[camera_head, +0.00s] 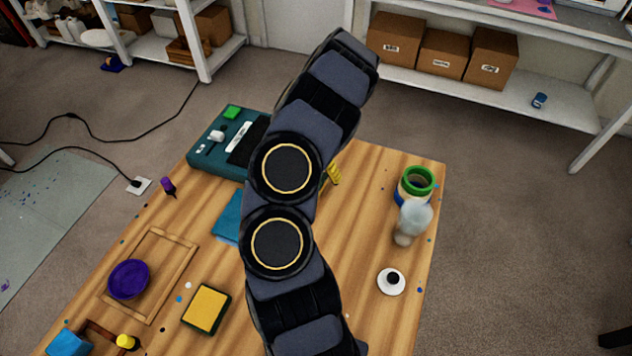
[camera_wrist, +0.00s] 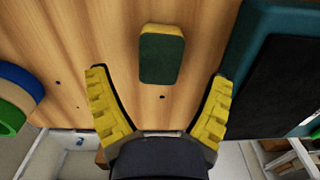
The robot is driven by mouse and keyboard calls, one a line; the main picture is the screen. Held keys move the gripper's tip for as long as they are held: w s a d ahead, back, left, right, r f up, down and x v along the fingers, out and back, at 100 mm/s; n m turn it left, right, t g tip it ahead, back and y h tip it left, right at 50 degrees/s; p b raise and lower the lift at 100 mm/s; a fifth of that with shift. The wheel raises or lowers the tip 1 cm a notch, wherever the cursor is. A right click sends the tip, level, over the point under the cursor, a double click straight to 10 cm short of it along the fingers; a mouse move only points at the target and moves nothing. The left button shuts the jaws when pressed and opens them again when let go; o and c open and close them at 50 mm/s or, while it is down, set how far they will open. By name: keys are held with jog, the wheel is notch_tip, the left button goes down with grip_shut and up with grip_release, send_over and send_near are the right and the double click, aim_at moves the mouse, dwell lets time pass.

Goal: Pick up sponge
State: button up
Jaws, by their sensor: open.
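The sponge (camera_wrist: 162,53) is a small block with a dark green face and a yellow edge. In the wrist view it lies on the wooden table, centred at the top, between and partly beyond my fingertips. My gripper (camera_wrist: 159,78) is open, with one yellow ribbed finger on each side and a gap to the sponge on both sides. In the head view my arm covers the middle of the table and hides the sponge. Only a bit of a yellow finger shows there past the arm.
A teal case (camera_head: 208,152) lies to the left of my arm. A purple bowl (camera_head: 129,279) sits in a wooden frame (camera_head: 164,260), near a yellow dark-edged block (camera_head: 206,308).

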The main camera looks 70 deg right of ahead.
notch_tip(320, 180, down, 4)
jog(key=shift+a+f, duration=0.1)
jog(key=c, duration=0.8)
